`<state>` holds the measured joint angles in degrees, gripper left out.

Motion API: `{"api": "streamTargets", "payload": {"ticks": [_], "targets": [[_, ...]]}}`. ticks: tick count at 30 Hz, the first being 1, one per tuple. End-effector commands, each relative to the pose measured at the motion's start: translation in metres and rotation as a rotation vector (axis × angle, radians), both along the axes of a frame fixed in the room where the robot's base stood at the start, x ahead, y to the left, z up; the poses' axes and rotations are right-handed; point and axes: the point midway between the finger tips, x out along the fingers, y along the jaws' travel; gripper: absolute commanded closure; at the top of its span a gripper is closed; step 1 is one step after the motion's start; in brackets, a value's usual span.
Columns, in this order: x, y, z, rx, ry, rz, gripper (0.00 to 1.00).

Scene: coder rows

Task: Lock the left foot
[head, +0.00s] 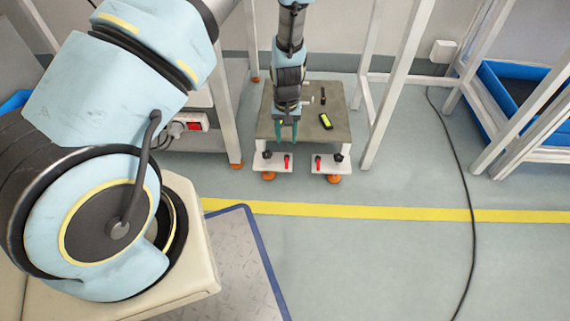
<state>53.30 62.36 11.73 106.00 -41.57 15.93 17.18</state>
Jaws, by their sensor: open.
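A low cart with a grey top (342,133) stands in the middle. Two white foot plates are at its front edge. My gripper (288,130) points down with teal fingers apart and empty. It appears above the left plate, near the cart's front edge; its height is unclear. Whether either lever is locked cannot be told.
A black and yellow device (325,121) and small parts lie on the cart top. White frame posts (398,85) stand on both sides. A blue tray (500,95) is on the right rack. A black cable (467,205) crosses the floor.

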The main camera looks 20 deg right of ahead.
Motion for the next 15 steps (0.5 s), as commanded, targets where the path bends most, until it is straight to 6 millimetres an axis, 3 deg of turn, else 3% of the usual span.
{"api": "streamTargets", "payload": {"ticks": [7,15], "targets": [[-0.002,-0.002,-0.028,0.004,0.001,-0.004,0.55],[-0.002,-0.001,-0.080,0.004,0.000,-0.004,0.55]]}}
